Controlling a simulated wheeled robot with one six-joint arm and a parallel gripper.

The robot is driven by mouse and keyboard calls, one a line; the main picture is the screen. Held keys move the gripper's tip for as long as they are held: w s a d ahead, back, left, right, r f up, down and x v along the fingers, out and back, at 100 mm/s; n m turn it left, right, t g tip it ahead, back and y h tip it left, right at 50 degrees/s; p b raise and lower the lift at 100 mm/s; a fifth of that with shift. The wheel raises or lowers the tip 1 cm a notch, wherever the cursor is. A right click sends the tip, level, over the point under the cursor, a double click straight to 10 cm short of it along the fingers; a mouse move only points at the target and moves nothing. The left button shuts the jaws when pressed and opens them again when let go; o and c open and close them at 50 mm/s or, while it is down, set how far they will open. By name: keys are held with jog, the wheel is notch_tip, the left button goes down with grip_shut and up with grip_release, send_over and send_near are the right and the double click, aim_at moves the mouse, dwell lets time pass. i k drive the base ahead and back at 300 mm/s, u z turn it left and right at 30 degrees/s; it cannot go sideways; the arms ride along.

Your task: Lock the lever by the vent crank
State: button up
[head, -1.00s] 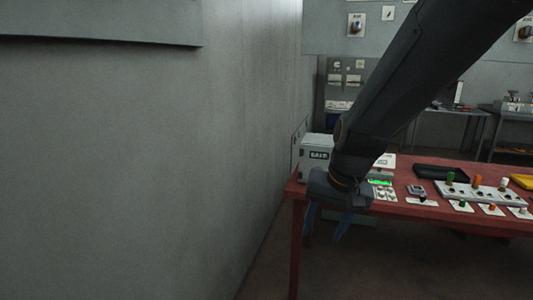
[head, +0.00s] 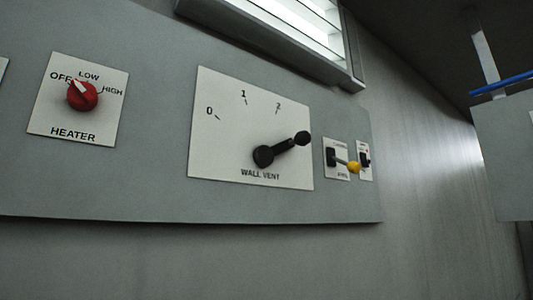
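The vent crank (head: 283,150) is a black arm with a round knob on a white plate (head: 215,150) marked WALL VENT, with 0, 1 and 2 marks. Its knob end points right and slightly up, past the 2 mark. The lever points right and slightly down. A narrow white plate (head: 365,173) with a small dark fitting sits right beside it; the lettering on both is too small to read. My gripper does not show in the present view.
A red heater knob (head: 82,96) is on the left of the grey wall panel (head: 160,190). A bright window (head: 285,25) with a frame is above. A thin blue bar (head: 500,85) and grey box (head: 505,155) are at the far right. The wall below the panel is bare.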

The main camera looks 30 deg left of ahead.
aim_at(354, 168)
jog(key=u, duration=1.55)
jog(key=k, duration=0.5)
jog(key=z, duration=0.6)
jog(key=i, duration=0.65)
jog(key=u, duration=0.1)
